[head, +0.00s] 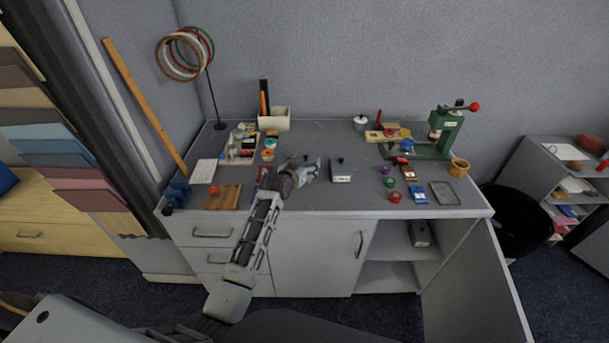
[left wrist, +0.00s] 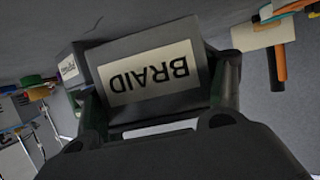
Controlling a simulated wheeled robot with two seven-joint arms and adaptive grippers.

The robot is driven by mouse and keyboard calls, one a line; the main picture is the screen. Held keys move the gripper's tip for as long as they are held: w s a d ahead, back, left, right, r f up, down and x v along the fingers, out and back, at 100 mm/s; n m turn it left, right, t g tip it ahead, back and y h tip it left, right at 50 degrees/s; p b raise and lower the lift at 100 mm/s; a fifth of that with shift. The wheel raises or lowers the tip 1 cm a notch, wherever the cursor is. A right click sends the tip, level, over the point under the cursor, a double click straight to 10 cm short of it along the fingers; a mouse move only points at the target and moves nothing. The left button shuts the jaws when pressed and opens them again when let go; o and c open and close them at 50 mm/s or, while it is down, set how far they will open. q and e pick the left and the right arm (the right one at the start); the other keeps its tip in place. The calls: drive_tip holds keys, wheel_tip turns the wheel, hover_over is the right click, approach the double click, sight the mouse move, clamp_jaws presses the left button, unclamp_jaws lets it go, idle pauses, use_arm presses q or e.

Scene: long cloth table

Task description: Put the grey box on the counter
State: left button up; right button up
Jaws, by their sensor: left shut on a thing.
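My left gripper (head: 312,168) is over the middle of the grey counter top (head: 310,138). In the left wrist view the left gripper (left wrist: 160,95) is shut on a dark grey box (left wrist: 205,98) with a pale label reading BRAID, upside down in the picture. In the head view I cannot clearly make out the held box at the gripper. Whether the box touches the counter, I cannot tell. My right gripper is not in view.
Another grey labelled box (head: 341,172) stands on the counter just right of the gripper. One more box (head: 420,233) is in the open cabinet below. Several spools and small tins, a green press (head: 440,135) and a tray (head: 445,193) are at right.

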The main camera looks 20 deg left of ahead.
use_arm(q)
drive_tip(key=shift+f, duration=1.8)
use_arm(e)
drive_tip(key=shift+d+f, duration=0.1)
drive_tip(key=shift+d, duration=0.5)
use_arm(q)
drive_tip(key=shift+f, duration=0.1)
drive_tip(key=o, duration=1.1)
drive_tip(key=shift+o, duration=0.9)
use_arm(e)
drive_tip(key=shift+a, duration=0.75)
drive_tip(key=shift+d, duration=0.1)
